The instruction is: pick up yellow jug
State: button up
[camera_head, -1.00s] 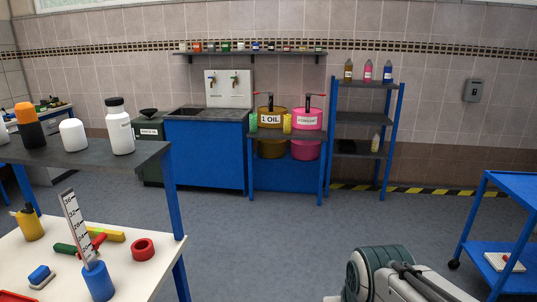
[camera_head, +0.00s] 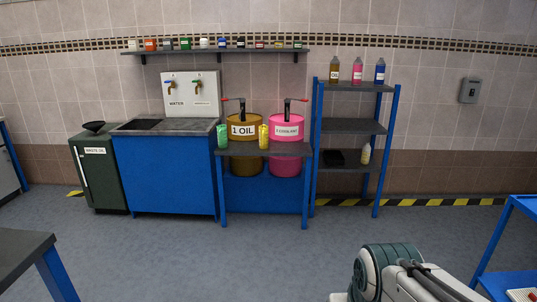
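The yellow jug (camera_head: 264,137) stands upright on the front of the dark shelf of a blue stand, between the brown oil drum (camera_head: 245,129) and the pink coolant drum (camera_head: 287,130). A green jug (camera_head: 222,136) stands on the same shelf to its left. My arm shows at the bottom right, well in front of the stand. My gripper is out of the frame, so I cannot see its fingers or whether it holds anything.
The blue stand (camera_head: 264,190) has a blue sink cabinet (camera_head: 170,175) on its left and a blue shelf rack (camera_head: 350,128) on its right. A dark table corner (camera_head: 22,250) is at lower left, a blue cart (camera_head: 510,240) at right. The floor (camera_head: 250,255) between is clear.

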aim_at(263, 129)
jog(key=i, duration=1.6)
jog(key=u, duration=0.2)
jog(key=i, duration=1.6)
jog(key=u, duration=0.55)
jog(key=i, duration=1.4)
jog(key=u, duration=0.2)
